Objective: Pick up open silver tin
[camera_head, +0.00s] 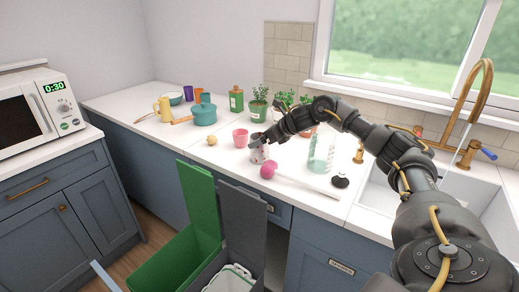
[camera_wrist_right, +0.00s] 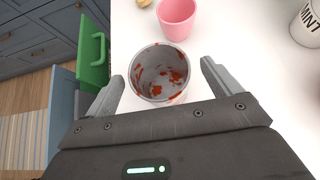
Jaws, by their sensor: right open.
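The open silver tin (camera_head: 257,154) stands on the white counter near its front edge. In the right wrist view the tin (camera_wrist_right: 160,74) shows its open round mouth, with red smears on the grey inside wall. My right gripper (camera_wrist_right: 161,76) is open, with one finger on the left and one on the right of the tin. Whether the fingers touch the tin cannot be told. In the head view my right gripper (camera_head: 264,139) is at the tin's top and partly hides it. My left gripper is not in view.
A pink cup (camera_head: 240,138) stands close behind the tin, left in the head view. A magenta ball (camera_head: 268,171) lies close in front. A clear bottle (camera_head: 321,151) stands to the right. Open green (camera_head: 200,207) and grey (camera_head: 243,219) bin lids rise below the counter edge.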

